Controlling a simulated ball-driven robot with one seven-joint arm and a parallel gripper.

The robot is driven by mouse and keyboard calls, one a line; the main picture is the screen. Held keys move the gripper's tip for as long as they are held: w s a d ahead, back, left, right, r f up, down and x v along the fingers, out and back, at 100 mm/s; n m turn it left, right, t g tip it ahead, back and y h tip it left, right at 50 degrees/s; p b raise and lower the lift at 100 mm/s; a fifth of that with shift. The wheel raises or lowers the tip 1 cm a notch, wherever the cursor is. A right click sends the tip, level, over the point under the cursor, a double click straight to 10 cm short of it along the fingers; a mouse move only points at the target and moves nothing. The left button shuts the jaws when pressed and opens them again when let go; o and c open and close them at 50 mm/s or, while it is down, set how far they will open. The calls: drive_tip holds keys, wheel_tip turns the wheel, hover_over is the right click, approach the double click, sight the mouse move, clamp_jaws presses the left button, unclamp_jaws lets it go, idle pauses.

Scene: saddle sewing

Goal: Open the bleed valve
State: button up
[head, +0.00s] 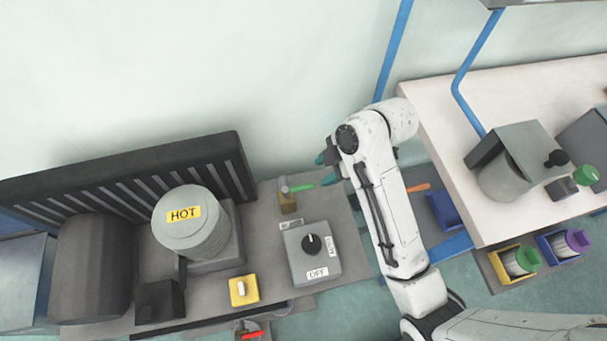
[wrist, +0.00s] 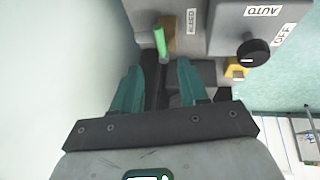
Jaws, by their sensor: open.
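The bleed valve has a green lever (head: 303,186) on a small brass body (head: 288,202), at the right end of the grey bench. A small label (head: 291,224) lies beside it. In the head view the lever points right, towards my gripper (head: 327,165). In the wrist view the green lever (wrist: 160,42) stands just beyond the fingertips, roughly in line with the gap between them. My gripper (wrist: 157,78) is open, with its teal fingers apart and nothing between them. The fingers appear apart from the lever.
A grey control box (head: 325,268) with a black knob sits in front of the valve. A tank marked HOT (head: 190,226) and a yellow switch box (head: 243,290) stand further left. The wall is behind; a white table (head: 440,110) is at right.

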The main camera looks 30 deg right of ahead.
sight(305, 186)
drive_tip(key=x, duration=1)
clamp_jaws()
idle(0.5)
